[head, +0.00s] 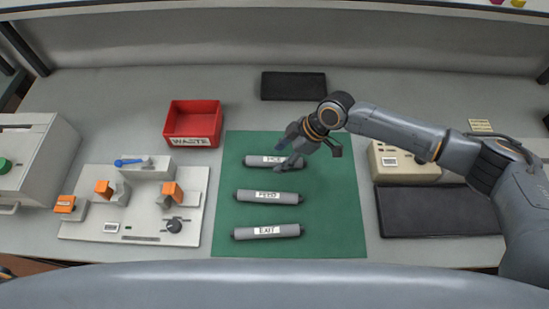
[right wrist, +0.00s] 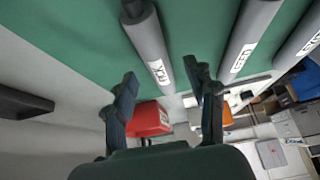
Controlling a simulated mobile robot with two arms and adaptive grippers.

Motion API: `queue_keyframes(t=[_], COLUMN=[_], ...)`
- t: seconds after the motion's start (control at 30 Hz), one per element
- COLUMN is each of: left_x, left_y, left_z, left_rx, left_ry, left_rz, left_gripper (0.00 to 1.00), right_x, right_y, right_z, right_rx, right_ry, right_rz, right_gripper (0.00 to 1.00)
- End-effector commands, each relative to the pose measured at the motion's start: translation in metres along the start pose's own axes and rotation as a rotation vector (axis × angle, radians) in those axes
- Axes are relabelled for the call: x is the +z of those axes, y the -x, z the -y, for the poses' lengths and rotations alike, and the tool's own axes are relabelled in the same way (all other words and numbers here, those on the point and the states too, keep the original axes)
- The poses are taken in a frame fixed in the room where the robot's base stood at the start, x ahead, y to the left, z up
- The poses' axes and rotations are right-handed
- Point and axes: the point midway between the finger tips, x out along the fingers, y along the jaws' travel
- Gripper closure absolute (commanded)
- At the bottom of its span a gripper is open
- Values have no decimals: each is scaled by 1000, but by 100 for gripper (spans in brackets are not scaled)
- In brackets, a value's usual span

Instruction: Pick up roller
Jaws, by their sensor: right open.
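Three grey rollers with white labels lie across a green mat (head: 340,215). The top one, the pick roller (head: 256,161), has its label partly covered by my gripper. Below it are the feed roller (head: 284,197) and the exit roller (head: 266,233). My right gripper (head: 281,151) is open and empty, over the right part of the pick roller. In the right wrist view the pick roller (right wrist: 146,42) runs between and beyond the two spread fingers (right wrist: 160,80); the feed roller (right wrist: 245,42) lies to the right. Contact cannot be told. My left gripper is out of view.
A red waste bin (head: 192,142) stands left of the mat's top. A pale fixture (head: 140,228) with orange clips and a blue-handled part is at left. A black pad (head: 293,86) lies behind; a beige box (head: 400,172) and dark mat (head: 430,218) are right.

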Motion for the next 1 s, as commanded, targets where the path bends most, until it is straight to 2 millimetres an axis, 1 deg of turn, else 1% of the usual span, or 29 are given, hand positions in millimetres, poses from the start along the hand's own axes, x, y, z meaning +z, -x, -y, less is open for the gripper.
queue_keyframes(t=[0.03, 0.17, 0.4, 0.43, 0.5, 0.57, 0.6, 0.7, 1.0], left_x=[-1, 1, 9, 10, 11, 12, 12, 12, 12], left_y=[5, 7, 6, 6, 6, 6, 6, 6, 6], left_z=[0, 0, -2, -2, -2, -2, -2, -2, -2], left_rx=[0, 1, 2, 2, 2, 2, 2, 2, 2], left_ry=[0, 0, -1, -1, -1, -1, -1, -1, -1], left_rz=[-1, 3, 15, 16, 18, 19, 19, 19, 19], left_gripper=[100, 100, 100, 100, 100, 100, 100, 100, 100], right_x=[-2, -1, 0, 0, 0, 0, 0, 0, -1], right_y=[-6, -20, -23, -23, -23, -22, -22, -22, -22], right_z=[0, 0, -1, -1, -1, -1, -1, -1, -1], right_rx=[-2, 0, 1, 1, 1, 1, 1, 1, 1], right_ry=[0, 0, 0, 0, 0, 0, 0, 0, 1], right_rz=[0, 0, -1, -1, 0, 0, 0, 0, -1], right_gripper=[45, 45, 45, 47, 61, 73, 81, 100, 100])
